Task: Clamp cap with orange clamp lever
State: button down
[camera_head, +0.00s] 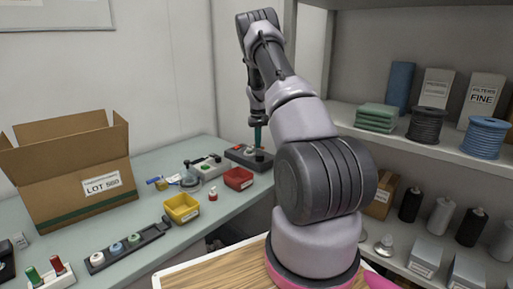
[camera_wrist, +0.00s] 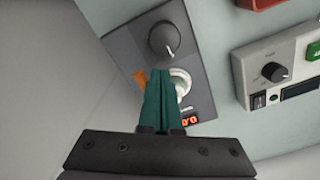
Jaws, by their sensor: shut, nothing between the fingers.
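A dark grey device (camera_wrist: 130,45) fills the middle of the wrist view. It has a round black knob (camera_wrist: 165,40) and a red lit display (camera_wrist: 190,118). A small part of the orange clamp lever (camera_wrist: 140,77) shows just left of my fingertips. A pale round cap or seat (camera_wrist: 182,82) shows behind and right of them, partly hidden, so I cannot tell which it is. My gripper (camera_wrist: 160,72) has teal fingers pressed together, empty, in front of the device beside the lever. Contact is unclear. In the head view the gripper (camera_head: 258,134) points down over the device (camera_head: 239,155) at the bench's far end.
A pale control box (camera_wrist: 285,70) with a knob stands right of the device. A red bin (camera_head: 238,179), a yellow bin (camera_head: 182,208) and a long tray of caps (camera_head: 130,246) are on the bench (camera_head: 205,232). An open carton (camera_head: 75,175) stands left. Walls are close behind.

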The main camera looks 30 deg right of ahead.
jog(key=shift+f, duration=1.55)
